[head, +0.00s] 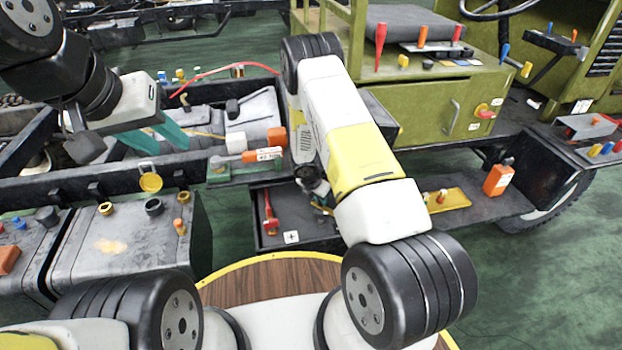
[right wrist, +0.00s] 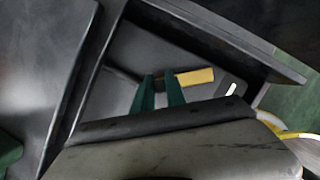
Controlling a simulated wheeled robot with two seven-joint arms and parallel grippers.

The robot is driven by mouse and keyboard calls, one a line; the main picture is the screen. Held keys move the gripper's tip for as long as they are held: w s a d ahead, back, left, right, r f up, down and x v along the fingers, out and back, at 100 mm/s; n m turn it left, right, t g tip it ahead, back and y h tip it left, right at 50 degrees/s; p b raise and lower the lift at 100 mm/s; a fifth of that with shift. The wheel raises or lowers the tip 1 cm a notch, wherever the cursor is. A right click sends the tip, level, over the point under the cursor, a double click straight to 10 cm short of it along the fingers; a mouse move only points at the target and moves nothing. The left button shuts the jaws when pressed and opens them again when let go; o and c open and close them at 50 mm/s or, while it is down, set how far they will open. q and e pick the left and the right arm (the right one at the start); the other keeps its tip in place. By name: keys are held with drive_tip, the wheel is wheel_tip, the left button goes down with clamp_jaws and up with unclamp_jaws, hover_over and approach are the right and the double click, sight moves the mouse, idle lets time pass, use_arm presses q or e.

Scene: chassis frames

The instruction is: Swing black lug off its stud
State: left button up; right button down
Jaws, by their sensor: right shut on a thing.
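My right gripper (right wrist: 160,90) has its two green fingertips close together at a flat yellow bar (right wrist: 195,77), apparently part of the black lug, inside a dark recess. The bar reaches out to the right of the fingers. The stud cannot be made out. In the head view the right gripper is mostly hidden behind its own forearm, low at the dark side tray. My left gripper (head: 154,140) is open and empty, with its green fingers apart above the chassis frame on the left.
A dark tray (head: 277,222) holds a red-handled tool (head: 270,213). An orange box (head: 497,180) and a yellow plate (head: 447,200) lie to the right. A grey tank (head: 120,245) stands at left. A green cab body (head: 440,95) rises behind. A dark ledge (right wrist: 215,35) borders the recess.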

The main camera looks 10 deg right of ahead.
drive_tip(key=shift+w+d+n, duration=0.1)
drive_tip(key=shift+w+n, duration=0.05)
drive_tip(key=shift+n, duration=0.55)
drive_tip(key=c, duration=1.4)
unclamp_jaws()
drive_tip(key=shift+o, duration=0.2)
drive_tip(key=v, duration=0.8)
drive_tip(key=shift+d, duration=0.15)
